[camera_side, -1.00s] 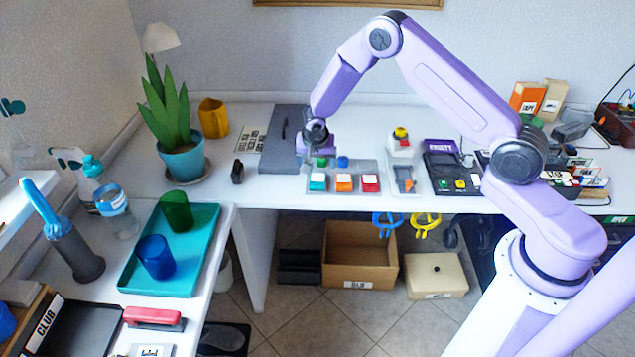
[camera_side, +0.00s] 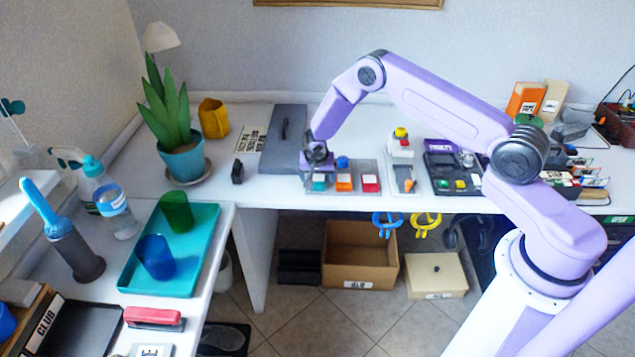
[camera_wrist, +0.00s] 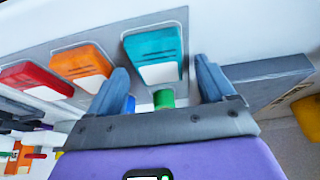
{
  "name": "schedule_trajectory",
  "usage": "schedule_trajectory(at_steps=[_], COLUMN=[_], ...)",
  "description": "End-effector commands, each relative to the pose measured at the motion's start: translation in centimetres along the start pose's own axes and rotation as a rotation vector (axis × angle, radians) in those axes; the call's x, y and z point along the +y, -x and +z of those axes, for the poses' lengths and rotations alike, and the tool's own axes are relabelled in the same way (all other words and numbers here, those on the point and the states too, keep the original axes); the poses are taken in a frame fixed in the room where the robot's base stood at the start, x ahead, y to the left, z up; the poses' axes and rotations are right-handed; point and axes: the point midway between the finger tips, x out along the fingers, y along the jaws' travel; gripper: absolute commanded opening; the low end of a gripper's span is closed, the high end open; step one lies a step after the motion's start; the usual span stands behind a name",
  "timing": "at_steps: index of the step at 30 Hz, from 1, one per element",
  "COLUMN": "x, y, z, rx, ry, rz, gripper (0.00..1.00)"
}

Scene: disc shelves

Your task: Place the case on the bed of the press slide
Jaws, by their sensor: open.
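A teal case with a white label (camera_side: 319,184) lies in the left place of a grey panel, beside an orange case (camera_side: 344,183) and a red case (camera_side: 370,184). My gripper (camera_side: 310,178) is down at the teal case's left and back side. In the wrist view my gripper (camera_wrist: 162,78) is open, with the teal case (camera_wrist: 154,52) ahead of and partly between its fingers. I cannot tell whether they touch it. Which thing is the press slide is not clear; a pale unit with a grey and orange part (camera_side: 404,178) stands right of the panel.
A blue knob (camera_side: 342,162) and a green one (camera_wrist: 164,98) sit behind the cases. A white unit with a yellow and red top (camera_side: 401,141) and a purple-and-black device (camera_side: 448,170) are to the right.

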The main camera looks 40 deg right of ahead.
Motion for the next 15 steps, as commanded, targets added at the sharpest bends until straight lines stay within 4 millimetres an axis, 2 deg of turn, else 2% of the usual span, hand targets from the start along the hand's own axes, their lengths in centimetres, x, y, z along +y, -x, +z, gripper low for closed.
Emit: schedule_trajectory(at_steps=[14, 15], x=[-0.01, -0.02], y=[-0.12, -0.11], z=[0.05, 0.04], rx=[0.000, 0.000], ry=[0.000, 0.000], rz=[0.000, 0.000], gripper=[0.83, 0.70])
